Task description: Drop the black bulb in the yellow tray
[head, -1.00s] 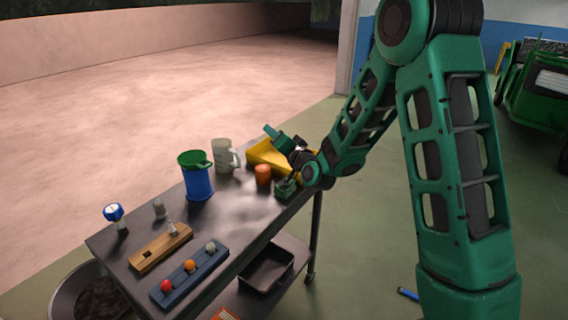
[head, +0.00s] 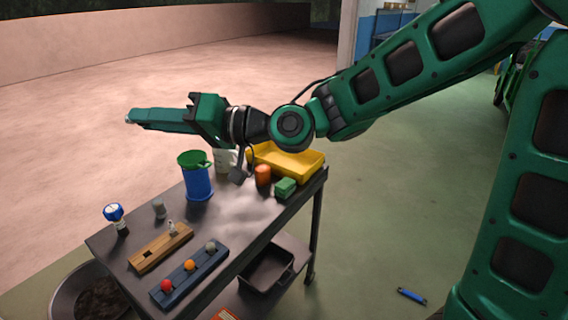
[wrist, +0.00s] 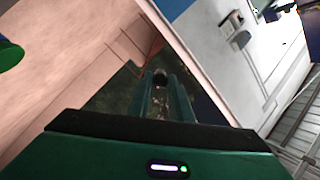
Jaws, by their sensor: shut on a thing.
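My gripper (head: 130,117) is stretched out to the left, level and high above the table, beyond the blue container. In the wrist view, its two fingers (wrist: 161,88) are shut on a small dark round thing (wrist: 160,77), which looks like the black bulb. In the head view only a tiny pale spot shows at the fingertips. The yellow tray (head: 308,163) sits at the table's far right corner. Its visible inside looks empty. The gripper is well to the left of the tray and apart from it.
On the dark table (head: 222,233) stand a blue container with green rim (head: 198,183), a pale jug (head: 224,160), an orange cylinder (head: 263,175) and a green block (head: 286,187). A blue rack (head: 178,281) holds coloured bulbs. A wooden block (head: 150,252) lies beside it.

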